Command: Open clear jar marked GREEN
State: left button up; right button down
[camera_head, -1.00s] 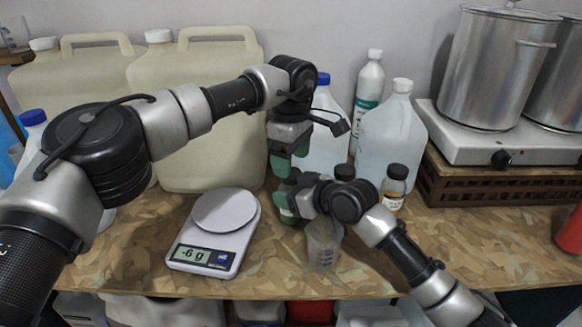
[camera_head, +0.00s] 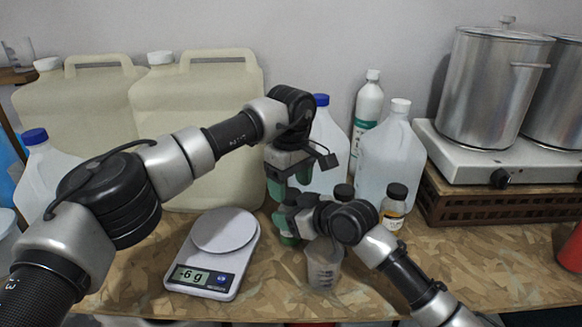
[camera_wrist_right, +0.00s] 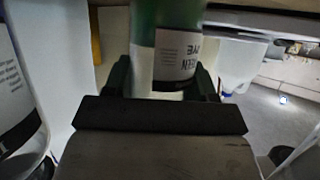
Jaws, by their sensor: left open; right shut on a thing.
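In the right wrist view a jar with green contents (camera_wrist_right: 170,28) and a white label stands between my right gripper's fingers (camera_wrist_right: 163,82). The label's print is upside down, and part of it reads "EEN". My right gripper is shut on this jar, low over the bench in the head view (camera_head: 288,226). The jar is mostly hidden there by the grippers. My left gripper (camera_head: 284,180) is open just above the right one, its green fingers pointing down. Whether it touches the jar's lid cannot be told.
A digital scale (camera_head: 222,235) reads -6 g at left. A clear cup (camera_head: 324,265) stands close in front of my right wrist. Black-capped jars (camera_head: 395,208) and a large jug (camera_head: 388,160) stand behind. A hot plate with pots (camera_head: 495,90) is at right.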

pick_arm(q)
jog(key=shift+f, duration=1)
jog(key=c, duration=0.9)
jog(key=shift+n, duration=1.7)
jog(key=shift+c, duration=0.3)
jog(key=o, duration=1)
